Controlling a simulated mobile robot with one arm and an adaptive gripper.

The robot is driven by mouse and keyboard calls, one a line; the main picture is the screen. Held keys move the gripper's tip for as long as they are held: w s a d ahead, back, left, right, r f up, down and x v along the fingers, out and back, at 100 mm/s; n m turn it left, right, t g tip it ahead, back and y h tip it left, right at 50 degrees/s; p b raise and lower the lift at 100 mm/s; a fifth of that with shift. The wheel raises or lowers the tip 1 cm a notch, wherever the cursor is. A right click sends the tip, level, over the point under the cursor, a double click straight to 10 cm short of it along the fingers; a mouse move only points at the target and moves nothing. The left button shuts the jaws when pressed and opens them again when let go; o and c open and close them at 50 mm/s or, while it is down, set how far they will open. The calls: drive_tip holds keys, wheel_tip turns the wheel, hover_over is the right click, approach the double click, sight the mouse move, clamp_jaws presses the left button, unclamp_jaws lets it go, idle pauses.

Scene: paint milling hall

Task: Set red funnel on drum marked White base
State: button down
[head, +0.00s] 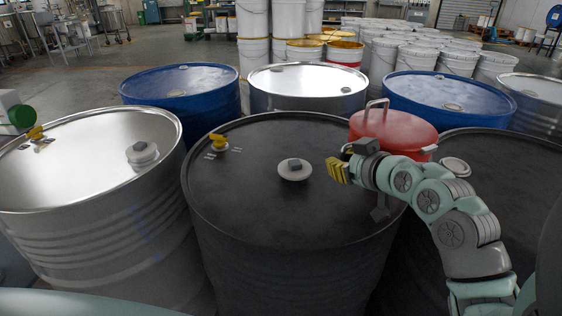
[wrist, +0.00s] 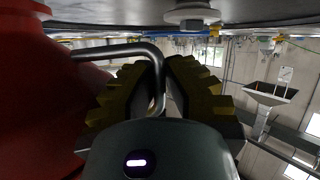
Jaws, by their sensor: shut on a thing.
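The red funnel (head: 400,135) is a wide red body with a metal handle, at the right behind my gripper (head: 342,168). In the wrist view, my gripper (wrist: 165,75) is shut on the bent metal handle (wrist: 115,50), with the red funnel (wrist: 45,95) at the left. The funnel is over the gap between the middle black drum (head: 265,215) and the right black drum (head: 500,160). I cannot tell whether it touches either one. No label reading White base is legible on any drum.
A silver drum (head: 80,180) stands at the left. Blue drums (head: 180,85) (head: 450,95) and a silver drum (head: 307,80) stand behind. The middle black lid has a raised bung (head: 294,169) and a yellow tap (head: 218,142). White pails (head: 400,50) fill the back.

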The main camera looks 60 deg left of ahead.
drive_tip(key=shift+w+f, duration=0.1)
drive_tip(key=shift+f, duration=0.1)
idle(0.3)
drive_tip(key=c, duration=1)
unclamp_jaws()
drive_tip(key=shift+c, duration=0.2)
drive_tip(key=shift+d, duration=0.1)
drive_tip(key=v, duration=0.7)
drive_tip(key=shift+d, duration=0.15)
drive_tip(key=shift+r, duration=0.1)
drive_tip(key=shift+p+v, duration=1.8)
drive_tip(key=shift+v, duration=0.7)
